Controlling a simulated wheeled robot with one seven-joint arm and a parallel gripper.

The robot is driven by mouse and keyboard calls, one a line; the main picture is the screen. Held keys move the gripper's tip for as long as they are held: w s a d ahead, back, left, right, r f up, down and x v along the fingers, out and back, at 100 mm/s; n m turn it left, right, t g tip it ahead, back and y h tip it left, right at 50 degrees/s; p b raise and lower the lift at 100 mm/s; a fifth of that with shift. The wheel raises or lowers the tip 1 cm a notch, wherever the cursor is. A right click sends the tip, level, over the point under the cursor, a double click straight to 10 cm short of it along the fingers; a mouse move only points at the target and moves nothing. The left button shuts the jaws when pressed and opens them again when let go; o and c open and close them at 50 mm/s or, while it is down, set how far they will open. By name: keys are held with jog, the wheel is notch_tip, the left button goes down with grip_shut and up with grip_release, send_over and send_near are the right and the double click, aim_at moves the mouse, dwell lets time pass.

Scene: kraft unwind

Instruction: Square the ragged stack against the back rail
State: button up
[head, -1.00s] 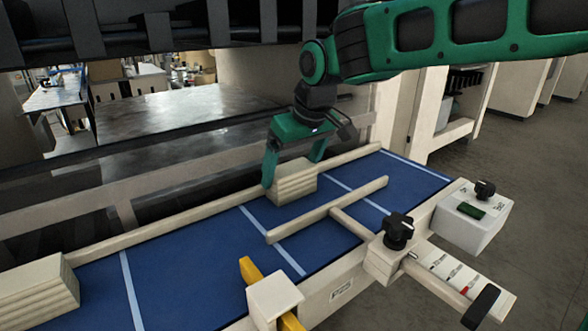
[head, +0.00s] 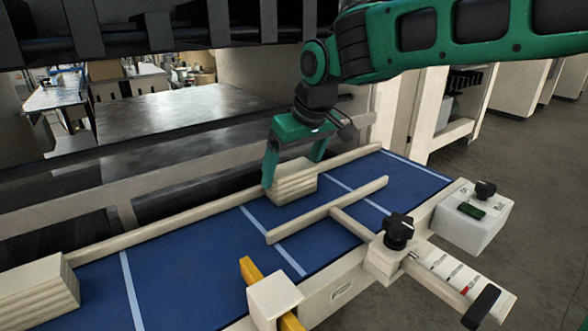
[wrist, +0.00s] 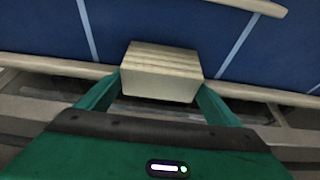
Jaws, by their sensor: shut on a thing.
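The stack (head: 290,181) is a pale block of several layers on the blue belt (head: 185,270), close to the back rail (head: 165,231). My gripper (head: 293,172) has one green finger at each end of the stack and is shut on it. In the wrist view the stack (wrist: 160,72) sits between the two fingers, its layer edges looking fairly even. The back rail (wrist: 235,91) runs along the stack's near side there. I cannot tell whether the stack touches the rail.
Another pale stack (head: 38,294) lies at the left end of the belt. A front guide bar (head: 330,208) with a black knob (head: 397,230) stands before the held stack. A yellow part (head: 250,270) and a control box (head: 473,215) are along the front edge. Belt between the stacks is clear.

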jog(key=shift+s+d+f, duration=0.1)
jog(key=shift+s+d, duration=0.3)
jog(key=shift+s, duration=0.2)
dwell(0.7)
jog(key=o, duration=0.9)
jog(key=shift+o, duration=0.2)
